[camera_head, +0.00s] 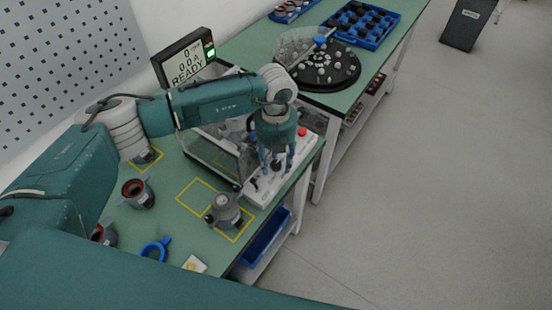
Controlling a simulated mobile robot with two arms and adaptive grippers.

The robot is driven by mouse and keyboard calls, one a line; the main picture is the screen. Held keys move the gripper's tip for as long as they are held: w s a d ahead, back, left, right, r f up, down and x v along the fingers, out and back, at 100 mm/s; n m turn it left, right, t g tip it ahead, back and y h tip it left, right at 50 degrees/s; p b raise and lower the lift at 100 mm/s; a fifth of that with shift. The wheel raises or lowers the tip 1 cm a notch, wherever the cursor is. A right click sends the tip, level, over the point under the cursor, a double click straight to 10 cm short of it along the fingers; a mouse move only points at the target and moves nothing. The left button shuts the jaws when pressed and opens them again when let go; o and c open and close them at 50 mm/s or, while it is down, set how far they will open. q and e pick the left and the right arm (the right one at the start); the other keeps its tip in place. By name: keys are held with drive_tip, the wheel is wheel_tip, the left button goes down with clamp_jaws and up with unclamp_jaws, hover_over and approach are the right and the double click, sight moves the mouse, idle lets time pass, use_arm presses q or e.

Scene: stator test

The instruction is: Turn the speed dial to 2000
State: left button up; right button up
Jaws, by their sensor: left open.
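The white control panel (265,194) lies at the right edge of the green bench. My left gripper (277,168) points down over it with its two fingers apart. A small dark knob (276,166) shows between the fingers and may be the speed dial; its markings are too small to read. I cannot tell whether the fingers touch it. The display (185,60) at the back of the bench reads 0, 0.0 and READY, with a green light. My right gripper is not in view.
A red button (303,131) is on the panel's far end. A clear-walled box (212,158) stands left of the panel. A grey motor part (225,210) stands in front, near yellow outlines. A blue ring (155,249) lies farther forward. A black round tray (327,75) is behind.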

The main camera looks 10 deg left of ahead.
use_arm(q)
drive_tip(key=shift+c, duration=0.7)
clamp_jaws()
drive_tip(key=shift+f+m+b, duration=0.2)
drive_tip(key=shift+m+b, duration=0.3)
drive_tip(key=shift+b, duration=0.35)
drive_tip(key=shift+m+b, duration=0.7)
drive_tip(key=shift+b, duration=0.15)
drive_tip(key=m+b, duration=0.2)
drive_tip(key=b, duration=0.1)
drive_tip(key=shift+m, duration=0.4)
drive_tip(key=shift+r+m+b, duration=0.15)
drive_tip(key=shift+m+b, duration=0.25)
drive_tip(key=shift+b, duration=0.1)
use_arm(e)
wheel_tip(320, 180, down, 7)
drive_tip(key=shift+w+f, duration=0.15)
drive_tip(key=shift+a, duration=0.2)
